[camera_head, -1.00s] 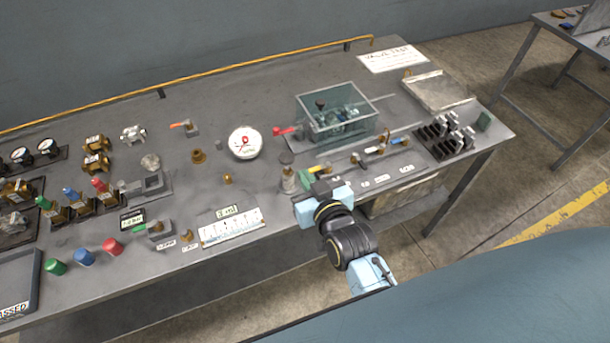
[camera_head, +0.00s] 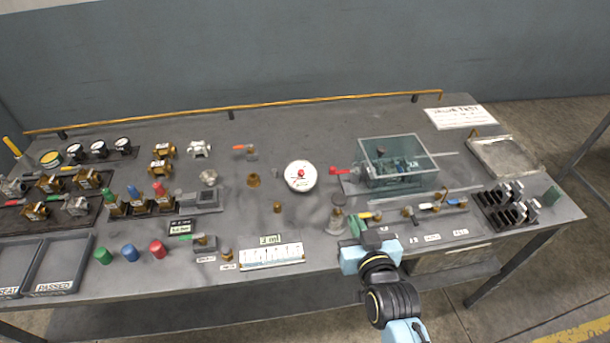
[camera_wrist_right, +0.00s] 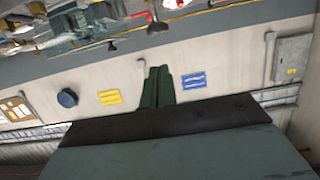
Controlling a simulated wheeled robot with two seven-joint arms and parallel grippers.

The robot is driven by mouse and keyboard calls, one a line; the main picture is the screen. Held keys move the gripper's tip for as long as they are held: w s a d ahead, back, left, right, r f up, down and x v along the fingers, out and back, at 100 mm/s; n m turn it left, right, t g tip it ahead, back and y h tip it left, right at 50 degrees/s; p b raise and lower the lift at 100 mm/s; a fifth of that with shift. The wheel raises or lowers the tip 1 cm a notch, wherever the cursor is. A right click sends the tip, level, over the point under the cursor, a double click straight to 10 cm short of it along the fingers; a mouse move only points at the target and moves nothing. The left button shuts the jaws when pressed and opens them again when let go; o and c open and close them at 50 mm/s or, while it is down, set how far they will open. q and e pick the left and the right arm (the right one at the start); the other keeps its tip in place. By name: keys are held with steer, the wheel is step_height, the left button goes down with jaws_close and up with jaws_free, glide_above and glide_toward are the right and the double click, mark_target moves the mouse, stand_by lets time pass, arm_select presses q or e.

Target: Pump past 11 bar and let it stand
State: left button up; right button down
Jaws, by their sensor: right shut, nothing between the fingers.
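A round white gauge (camera_head: 301,176) with a red centre lies in the middle of the bench; its reading is too small to make out. A grey cylinder with a dark round top (camera_head: 337,215), perhaps the pump, stands to the right of and nearer than the gauge. A clear box (camera_head: 398,162) with fittings inside stands behind, with a red lever (camera_head: 342,170) at its left. My right gripper (camera_head: 355,226) is shut and empty, just right of the cylinder; I cannot tell whether they touch. Its green fingers (camera_wrist_right: 157,88) are together in the right wrist view. My left gripper is out of view.
A yellow-handled lever (camera_head: 370,214) is close by the right gripper. A scale plate (camera_head: 271,256) lies at the front edge. Coloured caps, valves and trays (camera_head: 62,262) fill the left side. A dark rack (camera_head: 505,208) stands at the right. Bare bench lies behind the gauge.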

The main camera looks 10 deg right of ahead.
step_height(320, 180, up, 4)
steer(key=b, duration=0.2)
steer(key=shift+s+f+b, duration=0.1)
steer(key=shift+f+b, duration=0.15)
steer(key=shift+b, duration=0.05)
glide_above(339, 200)
steer(key=s, duration=0.2)
step_height(339, 200, down, 2)
steer(key=shift+w+d+f, duration=0.1)
steer(key=shift+d+f, duration=0.05)
steer(key=shift+f, duration=1)
steer(key=shift+w+d+f, duration=0.1)
steer(key=shift+f, duration=1.05)
steer(key=shift+s, duration=0.1)
